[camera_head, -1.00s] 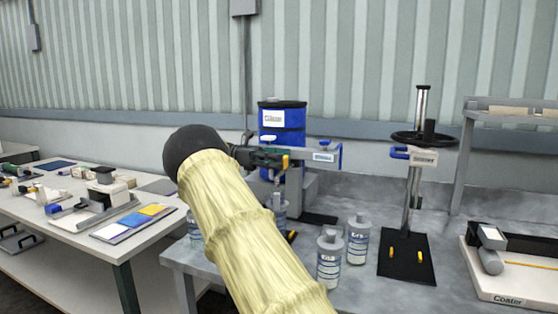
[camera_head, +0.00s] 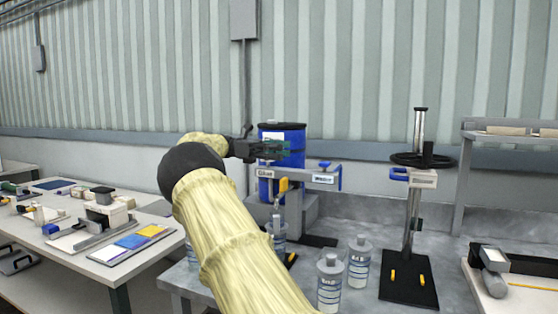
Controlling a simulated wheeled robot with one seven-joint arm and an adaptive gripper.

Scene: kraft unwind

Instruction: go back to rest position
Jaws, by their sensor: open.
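My gripper (camera_head: 284,150) is at the end of my yellow-sleeved arm, raised in front of the blue drum (camera_head: 292,135) at the back of the grey bench. Its jaws are small and dark in this view, and nothing shows held between them. It stands above the grey dispensing fixture (camera_head: 320,179), apart from the bottles below. A bottle (camera_head: 277,232) stands under the fixture's nozzle, partly hidden by my arm.
Two labelled bottles, a left one (camera_head: 330,284) and a right one (camera_head: 359,262), stand at the bench front. A press stand with a black handwheel (camera_head: 423,160) is to the right. A white table (camera_head: 150,270) with color panels is left. A shelf (camera_head: 500,135) stands far right.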

